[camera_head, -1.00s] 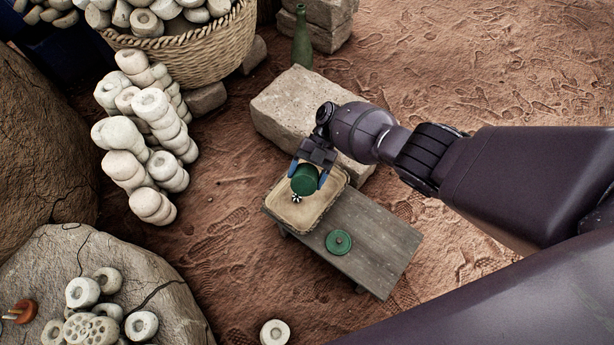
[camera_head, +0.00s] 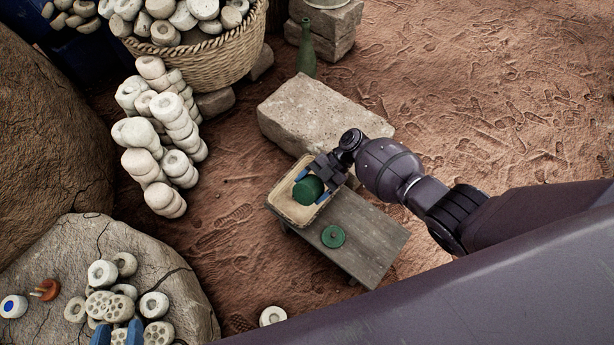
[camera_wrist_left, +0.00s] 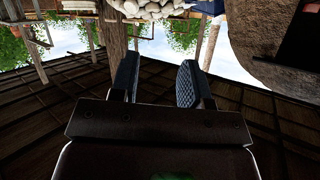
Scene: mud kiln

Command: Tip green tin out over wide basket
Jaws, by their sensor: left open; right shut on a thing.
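The green tin (camera_head: 307,191) is held over the wide basket (camera_head: 290,212), a shallow tan tray-like one on the low wooden bench. My right gripper (camera_head: 312,185) is shut on the tin, with a blue fingertip on each side. The tin looks tipped; its mouth is not visible, and I cannot tell whether anything is inside. The basket's floor is partly hidden by tin and gripper. A green lid (camera_head: 333,236) lies on the bench beside the basket. My left gripper (camera_head: 118,335) is open at the bottom edge; its spread, empty fingers show in the left wrist view (camera_wrist_left: 157,82).
The bench (camera_head: 370,240) has bare planks to the right of the basket. A pale stone block (camera_head: 315,115) lies behind it, with a green bottle (camera_head: 306,50) beyond. Stacked pale rings (camera_head: 160,130) stand left. A boulder (camera_head: 60,250) under my left gripper carries several rings.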

